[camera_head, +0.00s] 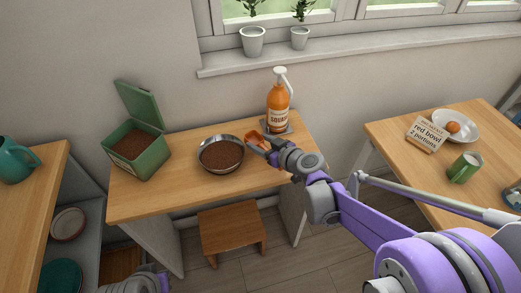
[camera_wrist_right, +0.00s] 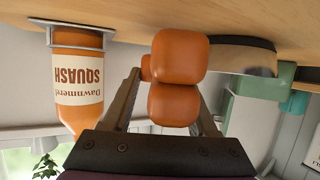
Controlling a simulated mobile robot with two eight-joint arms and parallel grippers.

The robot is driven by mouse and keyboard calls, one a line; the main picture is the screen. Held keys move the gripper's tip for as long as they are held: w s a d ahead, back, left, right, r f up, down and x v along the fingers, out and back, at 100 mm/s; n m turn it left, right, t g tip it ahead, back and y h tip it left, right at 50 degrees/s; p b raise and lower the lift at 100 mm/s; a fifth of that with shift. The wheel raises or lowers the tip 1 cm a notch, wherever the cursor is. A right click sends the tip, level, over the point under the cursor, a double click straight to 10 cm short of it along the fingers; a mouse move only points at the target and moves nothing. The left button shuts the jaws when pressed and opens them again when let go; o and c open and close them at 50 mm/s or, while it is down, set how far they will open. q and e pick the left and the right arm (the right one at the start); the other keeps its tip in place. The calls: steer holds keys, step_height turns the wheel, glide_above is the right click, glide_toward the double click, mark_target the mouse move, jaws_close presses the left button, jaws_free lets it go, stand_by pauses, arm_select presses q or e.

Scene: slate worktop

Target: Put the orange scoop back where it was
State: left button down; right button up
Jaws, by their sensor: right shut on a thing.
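The orange scoop (camera_head: 255,138) is in my right gripper (camera_head: 268,147), just right of the steel bowl at the back of the middle table. In the right wrist view the scoop (camera_wrist_right: 178,58) shows as rounded orange shapes between the fingers (camera_wrist_right: 168,100), which are shut on it. I cannot tell whether it touches the tabletop. The steel bowl (camera_head: 203,164) holds brown granules. The open green tub (camera_head: 152,163) at the left holds similar granules, and its lid (camera_head: 137,103) stands up. My left gripper's fingers are not visible; only part of that arm shows at bottom left.
An orange squash bottle (camera_head: 279,103) with a white pump stands in a holder close behind my right gripper. A wooden stool (camera_head: 232,232) is below. The right table bears a sign (camera_head: 427,133), a plate (camera_head: 466,121) and a green mug (camera_head: 464,169). The middle table's front left is clear.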

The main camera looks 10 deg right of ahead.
steer(key=shift+f+b, duration=0.3)
steer(key=shift+f, duration=1.15)
steer(key=shift+f, duration=0.1)
steer(key=o, duration=1.1)
steer(key=shift+c, duration=0.2)
